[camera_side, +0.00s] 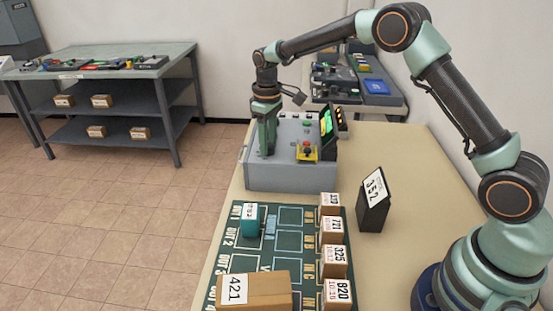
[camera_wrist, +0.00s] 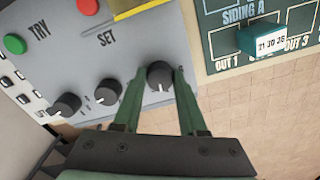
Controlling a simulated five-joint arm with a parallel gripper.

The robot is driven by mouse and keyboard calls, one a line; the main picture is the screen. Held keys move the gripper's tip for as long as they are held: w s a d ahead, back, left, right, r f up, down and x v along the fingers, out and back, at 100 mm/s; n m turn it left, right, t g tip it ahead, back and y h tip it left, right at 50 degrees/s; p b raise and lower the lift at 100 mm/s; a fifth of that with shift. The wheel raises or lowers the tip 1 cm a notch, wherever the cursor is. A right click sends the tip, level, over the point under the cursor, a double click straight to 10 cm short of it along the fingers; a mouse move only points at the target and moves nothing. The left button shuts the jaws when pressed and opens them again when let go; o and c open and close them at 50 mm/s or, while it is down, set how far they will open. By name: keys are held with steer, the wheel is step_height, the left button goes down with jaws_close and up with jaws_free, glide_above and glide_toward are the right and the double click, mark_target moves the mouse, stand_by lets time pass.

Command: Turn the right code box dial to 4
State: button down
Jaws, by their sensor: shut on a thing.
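The grey code box (camera_side: 275,181) stands on the beige table in the side view. In the wrist view its panel carries a row of three black dials below the word SET: a left dial (camera_wrist: 66,106), a middle dial (camera_wrist: 107,92) and the right dial (camera_wrist: 160,73). Each shows a white pointer mark. My gripper (camera_wrist: 158,76) is shut on the right dial, one green finger on each side of it. The right dial's mark points towards the bottom of the picture. I cannot read numbers around it. In the side view my gripper (camera_side: 267,152) points straight down and hides the dials.
A green board (camera_side: 265,262) with several small boxes lies in front of the code box. A dark stand labelled 352 (camera_side: 373,199) is to the right.

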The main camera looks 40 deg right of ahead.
steer(key=shift+n, duration=1.2)
steer(key=shift+r, duration=0.1)
steer(key=shift+w, duration=0.1)
steer(key=shift+c, duration=2.3)
jaws_free()
step_height(320, 180, up, 12)
steer(key=shift+r, duration=0.1)
